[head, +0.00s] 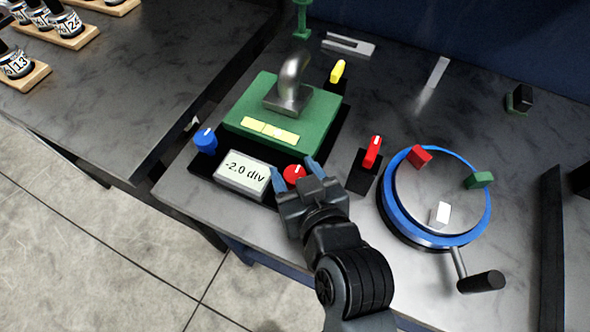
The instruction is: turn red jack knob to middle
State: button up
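The red jack knob (294,173) sits at the front right corner of the green tilting block's black base, with a white mark on its top. My gripper (295,172) reaches in from the front, its two blue fingers spread on the left and right of the knob. The fingers look open, with small gaps beside the knob; its lower part is hidden by my gripper. The display (243,174) left of the knob reads "-2.0 div". A blue knob (205,140) is at the base's left corner. The green block (314,124) carries a bent metal pipe piece (290,84) and yellow strips.
A red lever (373,151) on a black block stands close right of my gripper. Further right is a blue-rimmed turntable (387,207) with coloured blocks and a crank (481,282). A yellow lever (337,72) stands behind the block. Another table with numbered jars is at left.

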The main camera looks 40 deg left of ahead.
jog(key=shift+o, duration=0.8)
jog(key=b+v, duration=0.1)
jog(key=v, duration=0.7)
jog(key=shift+w, duration=0.1)
jog(key=d+f+m, duration=0.1)
jog(key=d, duration=0.2)
jog(key=d+f+m+t+h, duration=0.1)
jog(key=d, duration=0.1)
jog(key=d+f+t+h, duration=0.1)
jog(key=d, duration=0.2)
jog(key=shift+d+m, duration=0.35)
jog(key=shift+m, duration=0.05)
jog(key=s+d+m+t+h, duration=0.25)
jog(key=s+d, duration=0.25)
jog(key=d, duration=0.4)
jog(key=s+d+m+t+h, duration=0.2)
jog(key=s+d+m+h, duration=0.25)
jog(key=d, duration=0.55)
jog(key=s+d+r+m+h, duration=0.1)
jog(key=s+d+r, duration=0.1)
jog(key=s, duration=0.2)
jog(key=s+d+r+t+h, duration=0.1)
jog(key=s+d+r, duration=0.2)
jog(key=s, duration=0.2)
jog(key=shift+r+m, duration=0.3)
jog(key=shift+m, duration=0.1)
